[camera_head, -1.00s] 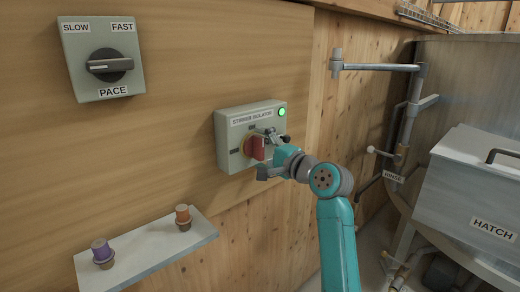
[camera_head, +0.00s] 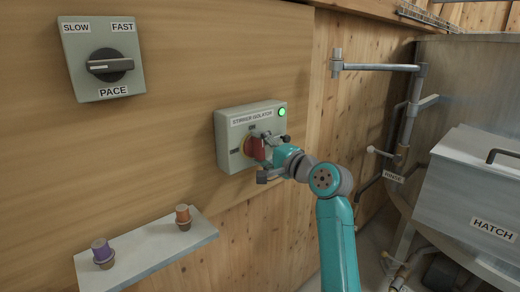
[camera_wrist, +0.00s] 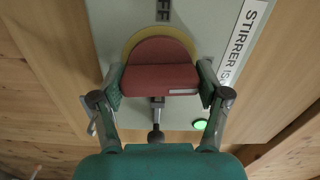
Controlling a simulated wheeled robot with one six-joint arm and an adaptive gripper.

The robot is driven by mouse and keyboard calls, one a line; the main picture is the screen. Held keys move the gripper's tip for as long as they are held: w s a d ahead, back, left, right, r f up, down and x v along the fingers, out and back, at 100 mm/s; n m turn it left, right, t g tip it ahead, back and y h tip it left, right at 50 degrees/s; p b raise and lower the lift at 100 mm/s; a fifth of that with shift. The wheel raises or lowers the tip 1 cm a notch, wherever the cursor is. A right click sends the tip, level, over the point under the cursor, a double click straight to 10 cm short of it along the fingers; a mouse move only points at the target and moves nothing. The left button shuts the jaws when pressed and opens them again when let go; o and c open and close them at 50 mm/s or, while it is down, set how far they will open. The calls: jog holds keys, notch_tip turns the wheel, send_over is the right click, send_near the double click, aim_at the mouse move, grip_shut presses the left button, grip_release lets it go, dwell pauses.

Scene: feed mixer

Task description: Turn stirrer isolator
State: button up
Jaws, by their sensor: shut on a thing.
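The stirrer isolator (camera_head: 229,150) is a pale grey-green box on the wooden wall, with a labelled front and a lit green lamp (camera_head: 282,112). Its red handle (camera_head: 256,148) sits on a yellow disc, and stands roughly upright in the head view. My gripper (camera_head: 264,156) is shut on the red handle. In the wrist view the red handle (camera_wrist: 160,78) lies between both fingers, with the yellow disc (camera_wrist: 133,42) behind it. A label ending in "FF" (camera_wrist: 163,10) is beyond the disc. The fingers partly hide the box front.
A pace selector (camera_head: 110,66) with a black knob is at upper left. A shelf (camera_head: 150,252) below holds a purple-topped (camera_head: 102,251) and an orange-topped (camera_head: 183,217) item. The mixer's hatch (camera_head: 470,185) and pipework (camera_head: 408,120) stand to the right.

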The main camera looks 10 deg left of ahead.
jog(key=n, duration=0.8)
jog(key=shift+n, duration=0.3)
jog(key=n, duration=0.4)
jog(key=shift+f+n, duration=0.1)
jog(key=shift+n, duration=2.1)
jog(key=o, duration=1.2)
jog(key=shift+c, duration=0.2)
jog(key=v, duration=1.2)
